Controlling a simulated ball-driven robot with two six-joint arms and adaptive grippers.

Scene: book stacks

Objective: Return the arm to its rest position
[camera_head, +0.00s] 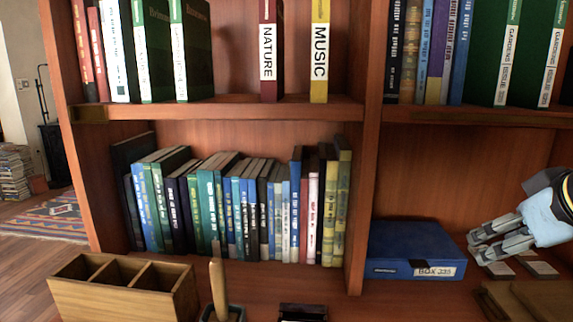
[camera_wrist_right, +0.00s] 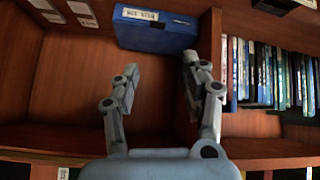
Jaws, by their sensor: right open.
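My right gripper (camera_head: 484,246) comes in from the right edge in the head view. It is beside the blue box file labelled "BOX 335" (camera_head: 405,248), which lies flat in the lower right compartment. In the right wrist view my right gripper (camera_wrist_right: 160,85) has its fingers apart with nothing between them. The blue box (camera_wrist_right: 150,33) shows beyond the fingertips there, apart from them. My left gripper is not in view.
The wooden bookcase (camera_head: 250,107) holds books on its upper shelf and a packed row (camera_head: 240,205) in the lower left compartment. A wooden divided tray (camera_head: 110,298) and an upright wooden handle (camera_head: 218,285) stand in front.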

